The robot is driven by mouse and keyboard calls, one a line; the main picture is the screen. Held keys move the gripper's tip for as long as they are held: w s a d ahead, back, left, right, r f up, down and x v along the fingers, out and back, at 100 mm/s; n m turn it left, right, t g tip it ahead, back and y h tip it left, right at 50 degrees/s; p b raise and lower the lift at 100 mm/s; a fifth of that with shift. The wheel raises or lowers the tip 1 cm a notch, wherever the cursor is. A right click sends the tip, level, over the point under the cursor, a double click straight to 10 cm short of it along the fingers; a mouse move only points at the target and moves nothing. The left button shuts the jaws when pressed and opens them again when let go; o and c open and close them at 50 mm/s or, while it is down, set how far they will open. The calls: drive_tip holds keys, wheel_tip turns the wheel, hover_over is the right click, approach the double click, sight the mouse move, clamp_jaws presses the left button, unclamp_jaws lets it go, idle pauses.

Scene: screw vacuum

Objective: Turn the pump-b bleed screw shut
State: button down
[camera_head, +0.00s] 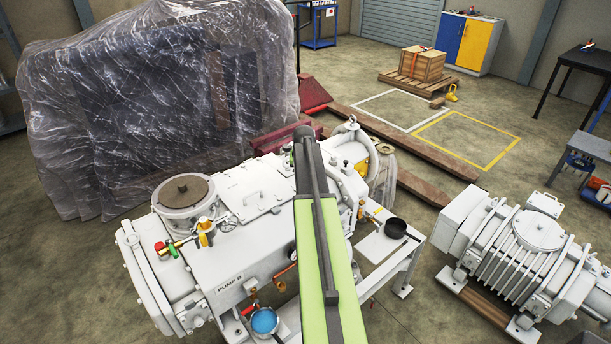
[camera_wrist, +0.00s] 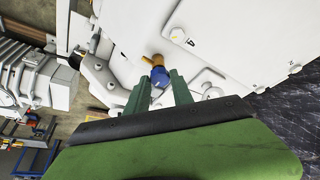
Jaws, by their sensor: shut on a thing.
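In the wrist view my gripper (camera_wrist: 158,77) has its two green fingers closed on either side of a small blue screw head (camera_wrist: 159,76). The blue head sits at a brass fitting (camera_wrist: 152,60) on the white pump housing; I take it for the bleed screw. Whether its thread is fully seated cannot be seen. In the head view the white pump (camera_head: 255,250) carries a label (camera_head: 230,283) that reads PUMP B. My green arm reaches over this pump and hides the screw and my fingertips there.
Beside the pump, a small white stand (camera_head: 378,247) holds a black pan (camera_head: 396,228). A ribbed white machine (camera_head: 525,250) stands right, a plastic-wrapped load (camera_head: 160,100) behind.

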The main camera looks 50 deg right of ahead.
drive_tip(key=c, duration=1.1)
unclamp_jaws()
drive_tip(key=p+v, duration=1.6)
drive_tip(key=v, duration=0.1)
drive_tip(key=shift+a+r, duration=0.15)
drive_tip(key=shift+a, duration=0.1)
